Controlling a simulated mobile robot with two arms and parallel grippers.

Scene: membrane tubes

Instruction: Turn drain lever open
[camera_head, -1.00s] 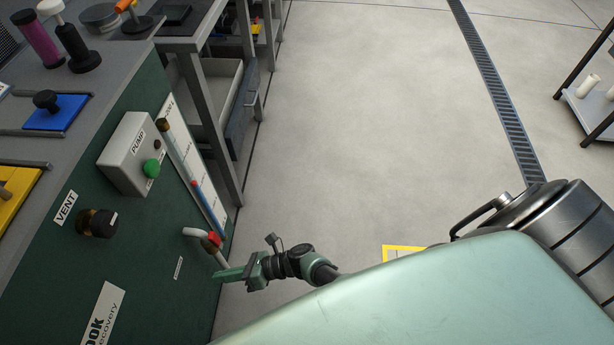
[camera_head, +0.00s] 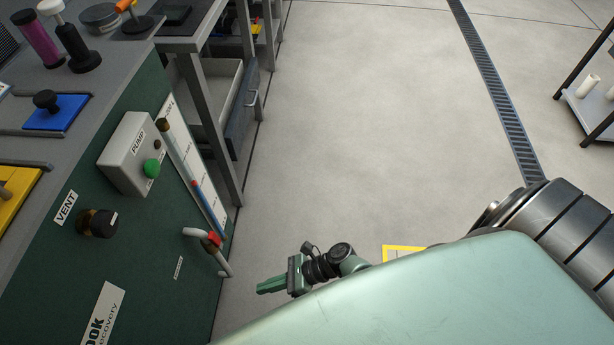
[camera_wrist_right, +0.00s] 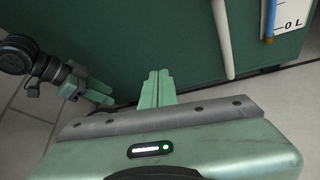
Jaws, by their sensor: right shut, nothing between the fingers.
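The drain valve with its small red lever (camera_head: 214,238) sits low on the right side of the dark green panel (camera_head: 150,255). A pale pipe (camera_head: 222,262) runs down from it; a pale pipe also shows in the right wrist view (camera_wrist_right: 222,40). My right gripper (camera_head: 259,288) is shut and empty, below and to the right of the lever, apart from it. Its closed green fingers also show in the right wrist view (camera_wrist_right: 158,76). The lever is not seen there. Another green gripper (camera_wrist_right: 108,101), apparently my left, shows at that view's left; its jaw opening is unclear.
Above the lever is a level tube (camera_head: 190,180) with a scale. The pump box (camera_head: 128,155) with a green button and the black VENT knob (camera_head: 97,223) stick out of the panel. Open floor (camera_head: 370,130) lies to the right.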

